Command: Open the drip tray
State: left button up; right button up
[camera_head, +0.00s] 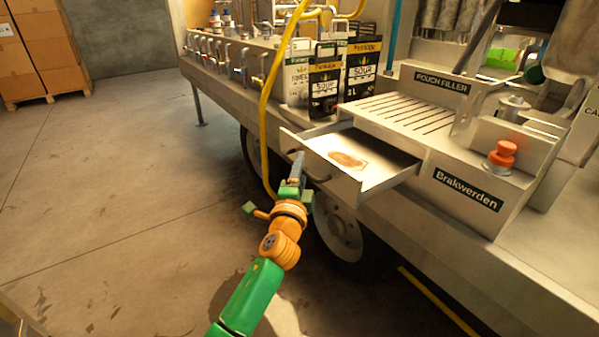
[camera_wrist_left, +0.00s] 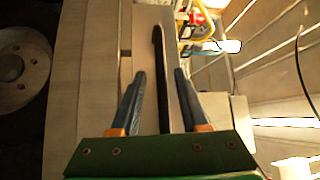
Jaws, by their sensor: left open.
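The drip tray (camera_head: 345,187) is a metal drawer under the slatted top of the pouch filler. It stands pulled out toward me, with a brown stain (camera_head: 347,160) on its floor. Its dark bar handle (camera_head: 320,178) is on the front panel, partly hidden by my gripper. My left gripper (camera_head: 297,163) is at the tray's front. In the left wrist view its two dark fingers (camera_wrist_left: 160,75) are apart, and the handle (camera_wrist_left: 158,45) runs between them with gaps on both sides. My right gripper is in neither view.
Black and white soup pouches (camera_head: 325,90) stand on the trailer counter behind the tray. An orange-red button (camera_head: 502,154) is on the machine at the right. A yellow hose (camera_head: 263,125) hangs just left of my gripper. A trailer wheel (camera_head: 338,222) is below. Floor at the left is clear.

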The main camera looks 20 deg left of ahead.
pick_arm(q)
jog(key=s+p, duration=0.1)
jog(key=s, duration=0.5)
jog(key=shift+s+d+f, duration=0.3)
jog(key=shift+d, duration=0.1)
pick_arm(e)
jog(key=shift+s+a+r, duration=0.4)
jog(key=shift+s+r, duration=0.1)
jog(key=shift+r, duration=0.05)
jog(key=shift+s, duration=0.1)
